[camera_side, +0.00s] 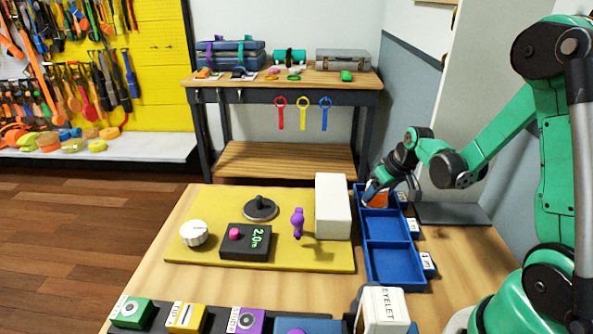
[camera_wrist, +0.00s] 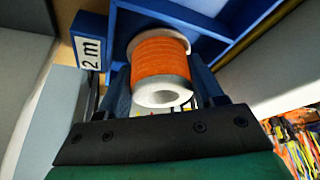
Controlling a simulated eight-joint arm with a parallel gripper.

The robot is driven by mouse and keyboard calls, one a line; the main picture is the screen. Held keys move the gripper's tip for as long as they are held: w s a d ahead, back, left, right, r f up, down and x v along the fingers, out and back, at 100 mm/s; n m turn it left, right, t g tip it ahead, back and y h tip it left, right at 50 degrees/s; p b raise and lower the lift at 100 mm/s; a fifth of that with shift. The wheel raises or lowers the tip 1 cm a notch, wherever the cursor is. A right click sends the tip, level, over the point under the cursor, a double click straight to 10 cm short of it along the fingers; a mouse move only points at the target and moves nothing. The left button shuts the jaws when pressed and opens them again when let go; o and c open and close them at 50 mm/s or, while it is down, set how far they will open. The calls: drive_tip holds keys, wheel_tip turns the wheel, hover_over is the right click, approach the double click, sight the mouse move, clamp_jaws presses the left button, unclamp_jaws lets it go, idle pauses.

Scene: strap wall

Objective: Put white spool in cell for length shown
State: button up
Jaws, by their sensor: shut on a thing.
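The white spool (camera_wrist: 161,92), wound with orange strap, sits between the fingers of my gripper (camera_wrist: 160,75) in the wrist view. My gripper (camera_side: 372,190) is shut on it at the far cell of the blue tray (camera_side: 392,282) in the side view, where the orange strap (camera_side: 379,200) shows inside the cell walls. The black meter box (camera_side: 245,242) shows 2.0m in green. Whether the spool touches the cell floor is hidden.
The middle and near cells of the tray look empty. A tall white block (camera_side: 333,207) stands just left of the tray. A purple clip (camera_side: 297,222), a white knob (camera_side: 194,233) and a dark disc (camera_side: 260,208) are on the yellow mat (camera_side: 190,262). Several coloured boxes line the front edge.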

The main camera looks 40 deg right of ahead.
drive_tip(key=shift+f, duration=0.15)
drive_tip(key=o, duration=1.1)
drive_tip(key=v, duration=1.2)
drive_tip(key=a+r+n+t+y, duration=0.1)
drive_tip(key=a+n+t, duration=0.1)
drive_tip(key=a, duration=1.4)
drive_tip(key=shift+s+r+n+t, duration=0.2)
drive_tip(key=shift+s+n+t, duration=0.15)
drive_tip(key=shift+n+t, duration=0.05)
